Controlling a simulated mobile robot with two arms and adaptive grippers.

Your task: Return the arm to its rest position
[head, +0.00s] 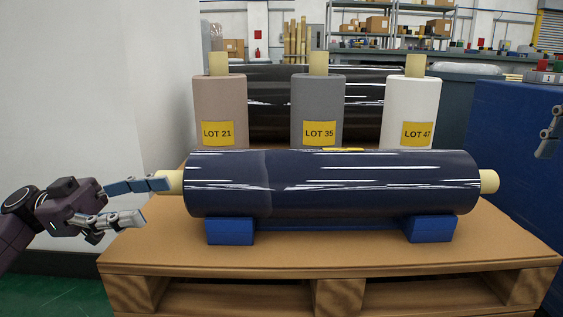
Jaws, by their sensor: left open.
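My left gripper (155,200) comes in from the left and is open and empty. Its upper finger overlaps the left end of the pale core (174,178) in the picture; I cannot tell whether they touch. Its lower finger is below and left of the core. The dark blue wrapped roll (340,183) lies level on two blue blocks, the left block (229,231) and the right block (431,229). My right gripper (545,150) shows only in part at the right edge, well away from the roll.
The roll rests on a wooden pallet (330,251). Behind it stand upright rolls labelled LOT 21 (220,100), LOT 35 (318,98) and LOT 47 (412,100). A black roll (268,105) lies behind them. A blue cabinet (510,160) is at right, a pale wall (80,90) at left.

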